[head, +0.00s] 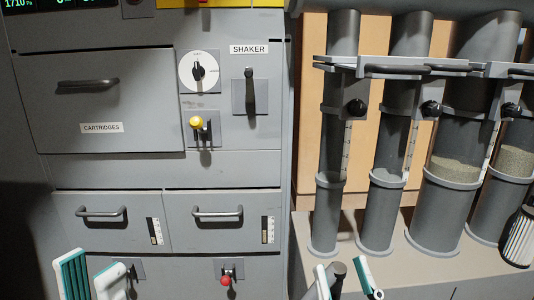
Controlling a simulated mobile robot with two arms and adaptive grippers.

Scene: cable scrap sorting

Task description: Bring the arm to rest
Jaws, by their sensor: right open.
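My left gripper (92,277) shows at the bottom left, with teal-padded white fingers standing a little apart and nothing seen between them. It is in front of the lower part of the grey cabinet. My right gripper (345,279) shows at the bottom, right of the middle, with its fingers apart. A dark cylindrical part (339,273) shows between its fingers in the picture; I cannot tell whether it is touched. Both arms are mostly out of view below.
The grey cabinet has a CARTRIDGES drawer (110,95), a SHAKER lever (249,92), a dial (199,72), a yellow knob (196,123), a red knob (226,280) and two small drawers (108,225). Several grey tubes (327,215) stand on a ledge (400,270) at right, beside a ribbed cylinder (519,238).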

